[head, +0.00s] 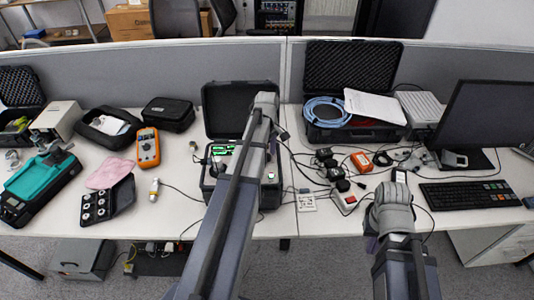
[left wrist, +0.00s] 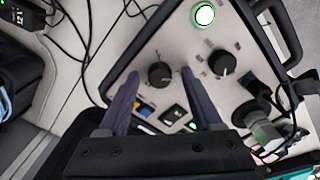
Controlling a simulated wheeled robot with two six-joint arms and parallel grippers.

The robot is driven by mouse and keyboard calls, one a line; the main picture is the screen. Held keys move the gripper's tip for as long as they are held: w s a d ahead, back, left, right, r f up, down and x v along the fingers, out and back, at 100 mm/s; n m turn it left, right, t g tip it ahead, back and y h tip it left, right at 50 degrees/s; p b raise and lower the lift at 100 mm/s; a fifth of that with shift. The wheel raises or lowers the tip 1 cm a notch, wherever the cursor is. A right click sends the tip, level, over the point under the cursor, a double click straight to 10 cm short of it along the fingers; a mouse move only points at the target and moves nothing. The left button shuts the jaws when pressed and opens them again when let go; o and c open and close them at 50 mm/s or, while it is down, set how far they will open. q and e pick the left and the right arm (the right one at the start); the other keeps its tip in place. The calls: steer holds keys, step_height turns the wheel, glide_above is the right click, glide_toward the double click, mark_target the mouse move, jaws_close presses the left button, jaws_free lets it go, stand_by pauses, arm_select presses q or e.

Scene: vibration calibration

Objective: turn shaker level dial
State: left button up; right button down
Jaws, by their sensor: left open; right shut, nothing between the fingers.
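The shaker is an open black case with a light grey panel (left wrist: 245,85); in the head view its panel (head: 213,172) is partly hidden by my left arm. The panel carries two black dials, one at centre (left wrist: 160,75) and one to its right (left wrist: 222,64); I cannot read their labels. A green lit button (left wrist: 204,15) is above them. My left gripper (left wrist: 160,72) is open, its fingers either side of the centre dial with gaps visible. My right gripper (head: 373,243) is shut and empty, mostly hidden under its wrist at the table's front edge.
Black adapters and cables (head: 330,165) lie right of the case. A keyboard (head: 468,194) and monitor (head: 490,120) stand further right. An orange multimeter (head: 148,147) is to the left. A grey partition (head: 130,78) runs behind the table.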

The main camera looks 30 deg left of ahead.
arm_select(q)
steer(key=shift+r, duration=0.15)
step_height(320, 180, up, 8)
steer(key=p, duration=0.8)
steer(key=shift+f, duration=0.2)
steer(key=shift+d, duration=0.1)
steer(key=s+d+m, duration=0.5)
steer(key=d+m, duration=0.1)
steer(key=d, duration=0.4)
steer(key=s+d+f+m+b, duration=0.1)
steer(key=s+d+m, duration=0.5)
steer(key=d, duration=0.4)
steer(key=s+d+m+y, duration=0.1)
steer(key=s+d+m, duration=0.4)
steer(key=d, duration=0.5)
steer(key=m, duration=0.2)
steer(key=shift+s+d+f+m+b, duration=0.2)
steer(key=shift+d+m+b, duration=0.1)
steer(key=shift+m+b, duration=0.1)
